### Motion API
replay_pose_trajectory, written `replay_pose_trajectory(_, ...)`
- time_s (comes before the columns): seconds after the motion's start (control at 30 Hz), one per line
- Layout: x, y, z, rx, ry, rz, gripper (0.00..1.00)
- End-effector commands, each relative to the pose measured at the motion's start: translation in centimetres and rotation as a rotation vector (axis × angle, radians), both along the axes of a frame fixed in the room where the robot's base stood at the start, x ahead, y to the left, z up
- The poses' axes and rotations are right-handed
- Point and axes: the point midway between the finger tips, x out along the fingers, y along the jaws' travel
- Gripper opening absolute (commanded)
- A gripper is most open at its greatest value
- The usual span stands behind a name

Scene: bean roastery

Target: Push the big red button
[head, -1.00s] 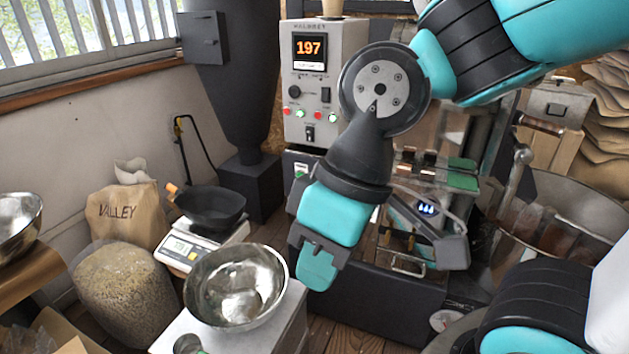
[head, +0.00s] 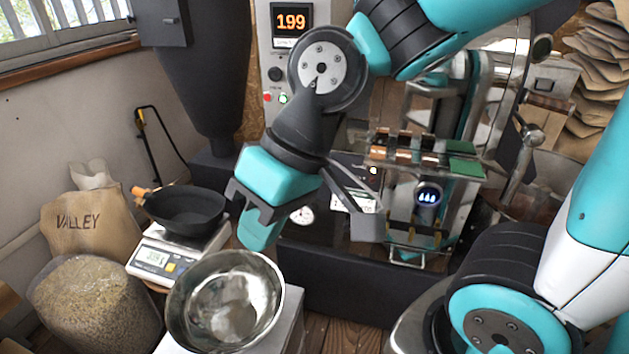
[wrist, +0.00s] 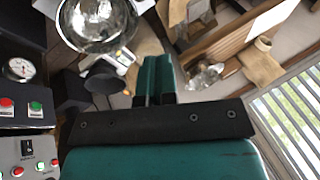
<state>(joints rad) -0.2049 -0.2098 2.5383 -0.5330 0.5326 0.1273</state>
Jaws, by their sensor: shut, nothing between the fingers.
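In the wrist view, a red button (wrist: 6,103) sits at the left edge on a dark panel, beside a green button (wrist: 35,106) and below a round gauge (wrist: 19,69). A smaller red control (wrist: 17,171) is on the grey panel (wrist: 37,155) below. In the head view, that grey control panel (head: 270,60) reads 199, and the larger red button cannot be made out; my arm covers part of the machine. My gripper (head: 262,235) is shut and empty, pointing down in front of the machine. Its closed teal fingers also show in the wrist view (wrist: 155,75), apart from the buttons.
A steel bowl (head: 190,335) stands on a pale stand at the front. A black pan (head: 188,212) rests on a scale (head: 150,262) to its left. Sacks (head: 85,225) stand at the far left. A black cone-shaped hopper (head: 205,75) rises behind.

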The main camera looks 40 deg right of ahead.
Motion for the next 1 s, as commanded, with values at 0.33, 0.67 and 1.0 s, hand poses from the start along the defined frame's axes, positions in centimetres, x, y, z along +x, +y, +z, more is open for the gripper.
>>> replay_pose_trajectory(0.33, 19.6, -3.5, -14.2, 0.751, 0.051, -1.02, 0.0)
replay_pose_trajectory(0.67, 27.9, -18.3, -23.8, 1.482, 0.047, -1.739, 0.0)
replay_pose_trajectory(1.0, 28.2, -23.7, -26.4, 1.729, 0.003, -1.907, 0.0)
